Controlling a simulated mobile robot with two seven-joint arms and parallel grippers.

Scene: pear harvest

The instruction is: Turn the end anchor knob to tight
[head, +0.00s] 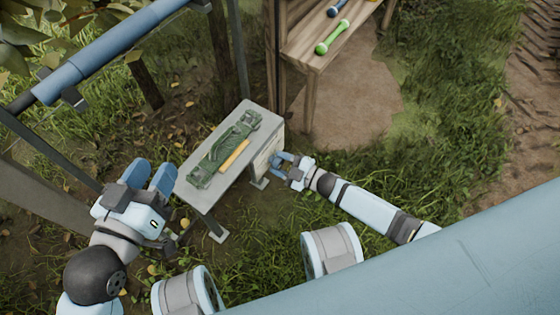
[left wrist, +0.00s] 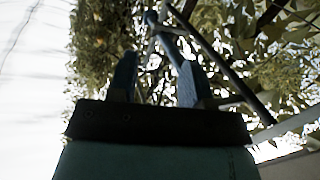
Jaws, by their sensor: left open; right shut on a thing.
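My right gripper (head: 278,163) comes in from the right in the head view. Its blue fingers are at the right end of the small grey stand (head: 188,172), by a pale panel (head: 265,155) under the top. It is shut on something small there. The fingers hide it, so I cannot tell if it is the end anchor knob. No other knob is clear to me. My left gripper (head: 163,178) is open and empty, left of the stand. Its two spread fingers also show in the left wrist view (left wrist: 156,82), against leaves and bright sky.
A wooden shelf (head: 310,60) at the back holds a green tool (head: 332,37) and a blue one. A blue rail (head: 110,55) crosses the upper left. Grass lies around.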

